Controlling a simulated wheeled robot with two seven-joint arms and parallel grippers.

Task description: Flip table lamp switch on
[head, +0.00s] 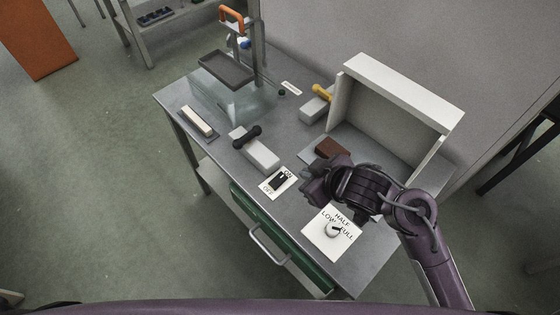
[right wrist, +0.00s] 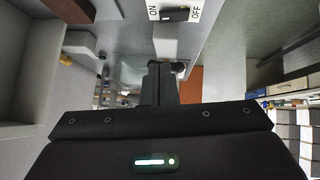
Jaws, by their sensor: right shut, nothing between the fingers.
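The switch (head: 280,181) is a white plate with a black rocker and the words ON and OFF, lying flat on the grey workbench. It also shows at the top edge of the right wrist view (right wrist: 176,13). I cannot tell which side of the rocker is down. My right gripper (head: 307,188) is shut and empty, just right of the switch plate in the head view. Its dark fingers (right wrist: 159,82) are together in the right wrist view, apart from the plate in the picture. I cannot clearly make out a lamp. My left gripper is not in view.
A dial plate (head: 331,234) marked LOW, HALF, FULL lies near the front. A grey block with a black handle (head: 257,151) stands behind the switch. A white open box (head: 402,88) is at right rear, a clear-walled box (head: 243,106) at left rear. Green drawer (head: 280,241) below.

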